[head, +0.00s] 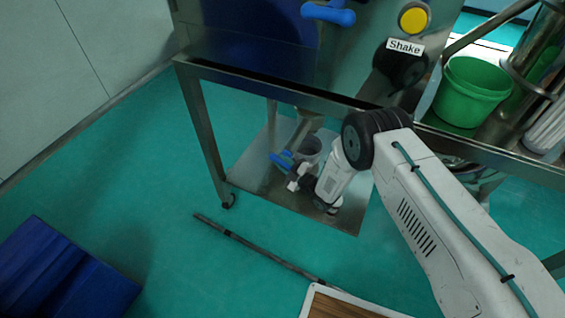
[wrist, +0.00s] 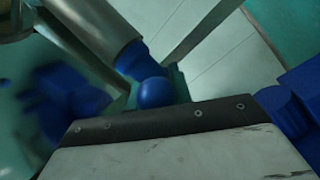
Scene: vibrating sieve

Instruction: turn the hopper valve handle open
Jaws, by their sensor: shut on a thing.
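The blue hopper valve handle (head: 281,160) sits low under the steel machine, beside a pipe that comes down from above. My gripper (head: 293,178) reaches down to it and is shut on it, though the arm's end hides part of the contact. In the wrist view a blue rounded part (wrist: 156,92) shows at the end of a metal pipe, close to the camera. A pale plate with a dark screwed edge fills the bottom of that view. I cannot make out the fingertips there.
The machine's leg (head: 203,135) is to the left. A green bucket (head: 470,92) stands at right.

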